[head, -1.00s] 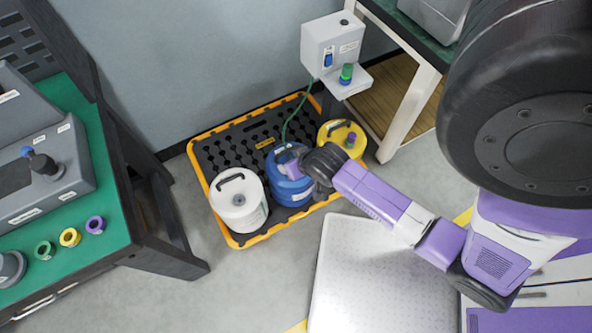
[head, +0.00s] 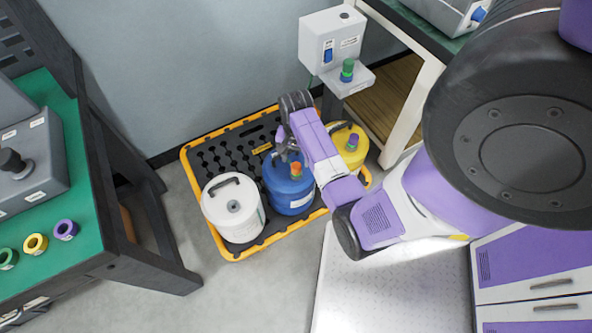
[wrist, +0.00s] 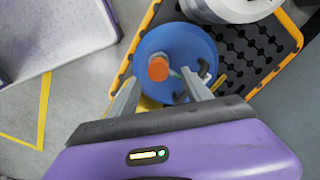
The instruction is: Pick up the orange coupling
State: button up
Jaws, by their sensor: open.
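The orange coupling (head: 296,169) stands on top of the blue container (head: 287,190) in the head view. The height between fingertips and coupling is hard to judge. In the head view my gripper (head: 284,143) is behind the coupling, partly hidden by my wrist.
The blue container stands on a black tray with a yellow rim (head: 234,254), between a white container (head: 235,215) and a yellow one (head: 346,154) with a purple coupling (head: 352,143). Rings lie on the green bench (head: 75,150).

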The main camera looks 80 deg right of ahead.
aim_at(296, 165)
notch_tip(296, 165, down, 5)
jog(key=shift+s+a+r+b, duration=0.1)
jog(key=shift+a+r+b, duration=0.05)
jog(key=shift+b, duration=0.4)
grip_shut()
